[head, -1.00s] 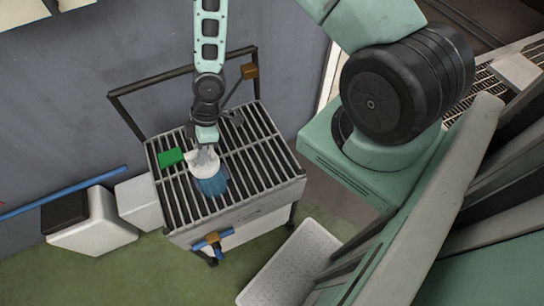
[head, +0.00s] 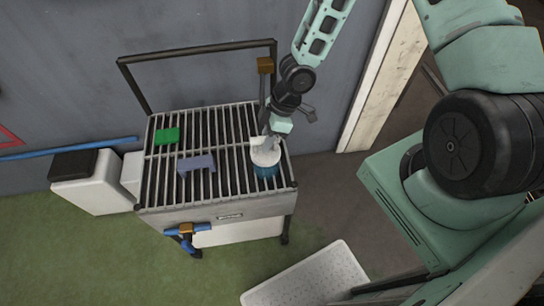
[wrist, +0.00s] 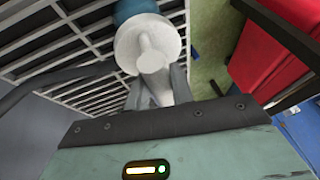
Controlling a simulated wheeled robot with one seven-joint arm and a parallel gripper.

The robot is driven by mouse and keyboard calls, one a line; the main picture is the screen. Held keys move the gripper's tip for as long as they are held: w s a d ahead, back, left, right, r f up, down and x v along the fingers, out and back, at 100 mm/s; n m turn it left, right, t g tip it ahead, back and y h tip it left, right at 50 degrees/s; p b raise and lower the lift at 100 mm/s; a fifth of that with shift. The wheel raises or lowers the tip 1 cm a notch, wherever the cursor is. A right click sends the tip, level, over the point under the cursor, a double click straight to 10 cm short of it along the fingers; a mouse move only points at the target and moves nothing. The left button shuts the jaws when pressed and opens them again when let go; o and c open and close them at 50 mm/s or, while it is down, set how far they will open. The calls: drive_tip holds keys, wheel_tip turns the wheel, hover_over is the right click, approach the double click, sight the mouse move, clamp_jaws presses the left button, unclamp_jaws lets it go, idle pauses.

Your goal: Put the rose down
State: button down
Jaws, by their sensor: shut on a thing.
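The rose (head: 266,157) is a white round piece with a stem and a blue lower part. My gripper (head: 270,139) is shut on its white stem, over the right side of a slatted metal rack (head: 232,205). In the wrist view the white disc of the rose (wrist: 150,45) shows close up in front of my gripper (wrist: 158,90), with the blue part behind it and the slats beyond. The gripper hides part of the rose. I cannot tell whether the blue end touches the slats.
A green block (head: 167,135) and a grey-blue block (head: 196,163) lie on the rack's left half. Slats between them and the rose are bare. A rail frame (head: 197,48) rises at the back. A white bin (head: 92,185) with a dark lid stands left. A red box (wrist: 283,50) shows in the wrist view.

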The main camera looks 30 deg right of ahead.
sight(263, 160)
drive_tip(key=shift+f+b, duration=0.9)
drive_tip(key=shift+f, duration=2.3)
drive_tip(key=shift+f, duration=0.2)
drive_tip(key=c, duration=1.2)
unclamp_jaws()
drive_tip(key=shift+r, duration=0.15)
